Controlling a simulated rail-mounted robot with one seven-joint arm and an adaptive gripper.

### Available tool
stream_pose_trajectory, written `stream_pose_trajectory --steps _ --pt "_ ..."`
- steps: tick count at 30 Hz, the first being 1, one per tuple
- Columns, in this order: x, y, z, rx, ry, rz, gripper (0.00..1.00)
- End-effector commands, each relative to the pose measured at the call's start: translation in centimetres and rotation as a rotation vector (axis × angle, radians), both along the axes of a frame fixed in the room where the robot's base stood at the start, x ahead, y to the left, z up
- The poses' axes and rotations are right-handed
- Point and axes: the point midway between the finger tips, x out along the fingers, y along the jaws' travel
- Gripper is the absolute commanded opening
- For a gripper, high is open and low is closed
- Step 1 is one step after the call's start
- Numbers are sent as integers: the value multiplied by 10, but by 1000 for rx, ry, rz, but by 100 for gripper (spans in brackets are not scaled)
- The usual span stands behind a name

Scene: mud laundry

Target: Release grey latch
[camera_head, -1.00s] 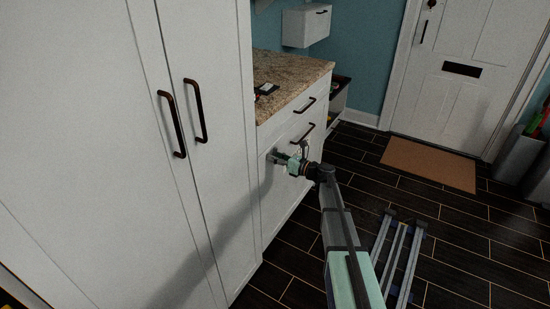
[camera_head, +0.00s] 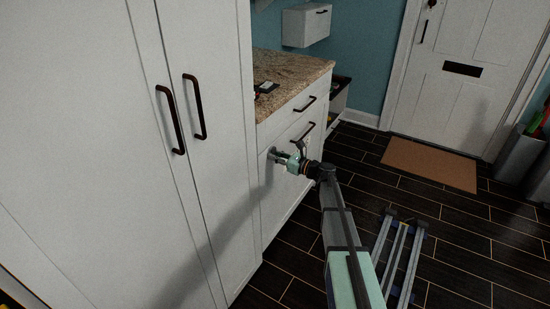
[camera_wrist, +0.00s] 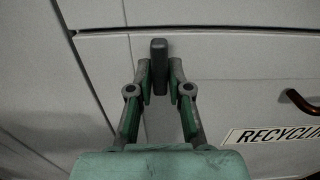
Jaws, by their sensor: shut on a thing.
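The grey latch (camera_wrist: 159,62) is a small dark upright bar on the white cabinet front, at the upper middle of the wrist view. My gripper (camera_wrist: 160,78) is shut on it, with one green and grey finger on each side. Its upper end sticks out above the fingertips. In the head view, my gripper (camera_head: 278,156) is against the front of the white lower cabinet (camera_head: 282,205), and the latch is too small to make out there.
A dark handle (camera_wrist: 302,101) and a "RECYCLING" label (camera_wrist: 275,134) are right of the latch. The granite counter (camera_head: 290,75) is above. A tall white cupboard (camera_head: 90,200) with two dark handles stands left. A brown mat (camera_head: 430,163) lies on the open floor.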

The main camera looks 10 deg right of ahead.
Motion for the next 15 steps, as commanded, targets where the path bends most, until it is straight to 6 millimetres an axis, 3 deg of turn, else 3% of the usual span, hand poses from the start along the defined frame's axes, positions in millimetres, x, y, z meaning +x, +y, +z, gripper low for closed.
stream_pose_trajectory --steps 5,6,7,8,15 --pt "0 0 0 -1 1 0 0" --pt "0 0 0 0 1 0 25" --pt "0 0 0 0 1 0 36" --pt "0 0 0 0 1 0 40" --pt "0 0 0 1 2 0 40"
